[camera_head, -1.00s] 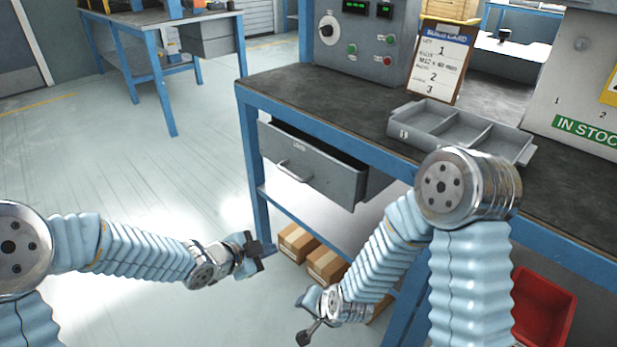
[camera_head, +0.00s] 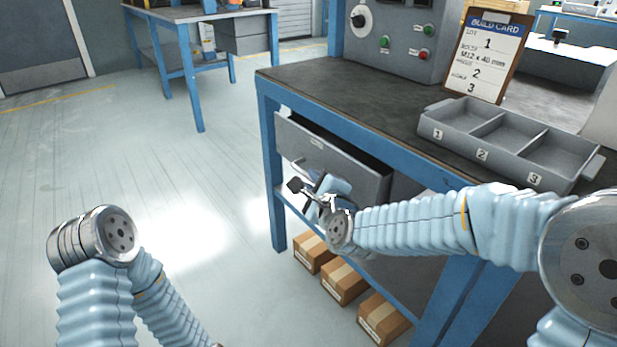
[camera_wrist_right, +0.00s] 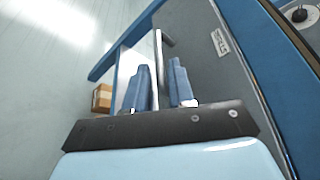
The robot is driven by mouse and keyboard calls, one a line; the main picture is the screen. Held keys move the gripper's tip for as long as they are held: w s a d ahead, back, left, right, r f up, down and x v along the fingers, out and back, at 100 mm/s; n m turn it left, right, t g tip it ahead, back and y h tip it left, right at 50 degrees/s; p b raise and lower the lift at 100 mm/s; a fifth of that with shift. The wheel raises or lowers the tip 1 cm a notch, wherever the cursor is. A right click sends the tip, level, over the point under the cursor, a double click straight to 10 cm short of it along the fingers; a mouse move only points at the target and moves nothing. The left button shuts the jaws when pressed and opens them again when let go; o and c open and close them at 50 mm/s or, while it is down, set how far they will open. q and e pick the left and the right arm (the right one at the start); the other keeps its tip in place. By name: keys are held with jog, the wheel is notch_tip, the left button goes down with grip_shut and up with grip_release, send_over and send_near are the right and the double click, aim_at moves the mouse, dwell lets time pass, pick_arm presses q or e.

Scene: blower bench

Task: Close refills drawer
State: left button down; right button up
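The grey refills drawer (camera_head: 350,175) under the workbench stands partly open, with a dark gap above its front. Its label shows, too small to read surely. Its front also shows in the right wrist view (camera_wrist_right: 205,75). My right gripper (camera_head: 312,180) is at the drawer front, by the bar handle (camera_wrist_right: 160,55). In the right wrist view its two blue fingers (camera_wrist_right: 160,85) are apart, with the bar running between them. I cannot tell whether either finger touches it. My left arm is at lower left, and its gripper is out of the picture.
The blue-framed workbench (camera_head: 330,85) bears a grey three-compartment tray (camera_head: 435,131), a build card (camera_head: 490,55) and a control box (camera_head: 395,45). Cardboard boxes (camera_head: 345,283) sit below the drawer. The floor to the left is clear.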

aim_at(310, 180)
jog(key=shift+x, duration=1.95)
grip_shut()
